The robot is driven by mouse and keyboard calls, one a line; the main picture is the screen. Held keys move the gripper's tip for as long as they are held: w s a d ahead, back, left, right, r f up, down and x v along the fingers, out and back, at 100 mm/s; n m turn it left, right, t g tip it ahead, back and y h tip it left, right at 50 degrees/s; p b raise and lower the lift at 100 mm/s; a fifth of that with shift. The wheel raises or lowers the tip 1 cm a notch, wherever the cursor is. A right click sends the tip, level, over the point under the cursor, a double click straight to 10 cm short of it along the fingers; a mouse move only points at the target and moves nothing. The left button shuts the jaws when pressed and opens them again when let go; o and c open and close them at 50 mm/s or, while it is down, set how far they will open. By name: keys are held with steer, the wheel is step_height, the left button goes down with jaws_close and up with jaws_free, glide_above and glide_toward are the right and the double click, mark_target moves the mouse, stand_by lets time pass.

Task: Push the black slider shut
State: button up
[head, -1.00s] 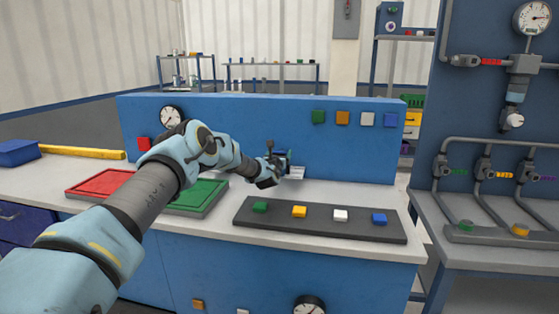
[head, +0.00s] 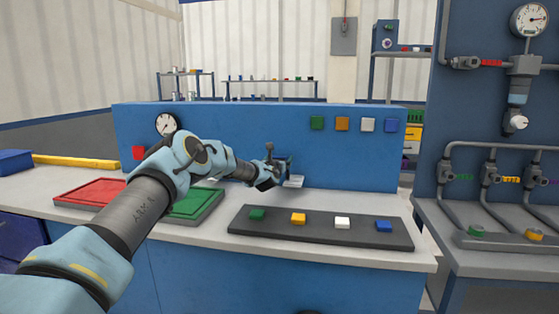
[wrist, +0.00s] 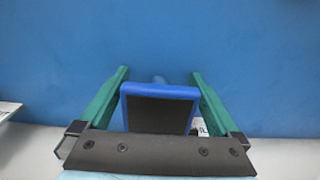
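My gripper (head: 284,166) is at the front of the blue upright panel (head: 225,130), above the worktop. In the wrist view, my gripper (wrist: 160,75) has its two green fingers spread apart, pointing at the panel. A blue-rimmed block with a dark face (wrist: 160,112) sits between the fingers, with a visible gap on each side. A short blue stub shows behind it, towards the panel. I cannot tell whether this block is the black slider. In the head view my gripper hides most of this spot, and no other black slider is clear to see.
A dark strip with coloured blocks (head: 320,229) lies at the worktop's front. Red (head: 92,192) and green (head: 195,203) trays lie left, under my arm. A small white piece (head: 293,182) is just below my gripper. A gauge (head: 166,124) and colored squares are on the panel.

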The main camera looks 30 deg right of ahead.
steer(key=shift+s+a, duration=0.1)
steer(key=b+v, duration=0.2)
steer(key=v, duration=0.8)
steer(key=shift+s+a+b, duration=0.2)
steer(key=shift+b, duration=0.1)
